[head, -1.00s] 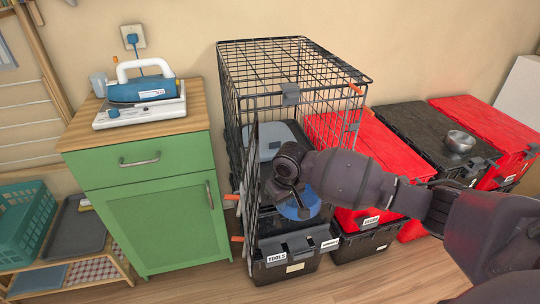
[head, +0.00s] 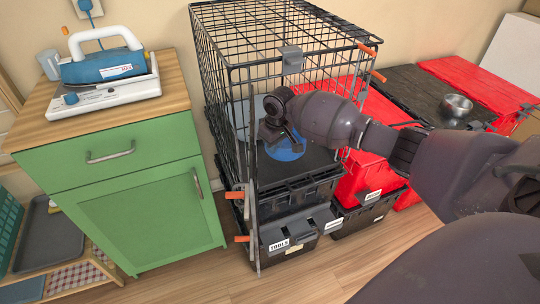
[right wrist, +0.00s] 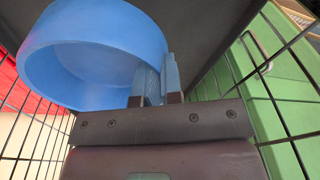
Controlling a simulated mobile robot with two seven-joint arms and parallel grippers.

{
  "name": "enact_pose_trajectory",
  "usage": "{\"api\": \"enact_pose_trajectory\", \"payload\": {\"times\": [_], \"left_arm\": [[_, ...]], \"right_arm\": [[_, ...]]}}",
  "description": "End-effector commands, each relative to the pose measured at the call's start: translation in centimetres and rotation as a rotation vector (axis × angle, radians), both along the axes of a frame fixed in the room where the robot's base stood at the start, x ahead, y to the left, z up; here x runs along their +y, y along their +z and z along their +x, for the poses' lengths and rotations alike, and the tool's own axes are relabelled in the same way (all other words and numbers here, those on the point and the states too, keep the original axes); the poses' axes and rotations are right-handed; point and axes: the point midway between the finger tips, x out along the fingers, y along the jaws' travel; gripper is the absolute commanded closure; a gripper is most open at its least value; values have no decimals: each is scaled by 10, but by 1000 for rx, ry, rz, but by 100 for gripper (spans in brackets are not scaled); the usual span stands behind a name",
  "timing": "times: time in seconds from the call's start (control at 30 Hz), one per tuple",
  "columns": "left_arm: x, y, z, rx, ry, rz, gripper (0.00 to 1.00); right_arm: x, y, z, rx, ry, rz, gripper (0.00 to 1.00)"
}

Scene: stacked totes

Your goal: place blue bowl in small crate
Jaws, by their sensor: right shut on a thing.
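The blue bowl (head: 288,149) is inside the wire crate (head: 231,67), near its open front. My right gripper (head: 283,133) reaches in through the opening and is shut on the bowl's rim. In the right wrist view, the fingers (right wrist: 155,86) pinch the wall of the bowl (right wrist: 95,50), which sits tilted in that picture. The dark crate floor shows behind it. I cannot tell whether the bowl touches the floor. My right forearm hides part of the crate's right side. My left gripper is not in view.
The crate door (head: 253,170) stands open, edge-on at the front left. The crate rests on black totes (head: 290,238). Red totes (head: 365,180) and a black lid with a metal bowl (head: 456,105) lie right. A green cabinet (head: 150,215) with an iron (head: 103,65) stands left.

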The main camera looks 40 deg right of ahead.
Motion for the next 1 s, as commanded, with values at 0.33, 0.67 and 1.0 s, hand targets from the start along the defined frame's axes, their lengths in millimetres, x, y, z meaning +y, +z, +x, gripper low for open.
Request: {"api": "enact_pose_trajectory", "payload": {"times": [0.33,0.67,1.0], "left_arm": [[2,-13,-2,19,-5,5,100],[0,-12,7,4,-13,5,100],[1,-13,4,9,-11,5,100]], "right_arm": [[0,-41,-1,5,0,0,100],[0,-57,1,-3,0,0,100],[0,-60,0,-2,-1,0,80]]}}
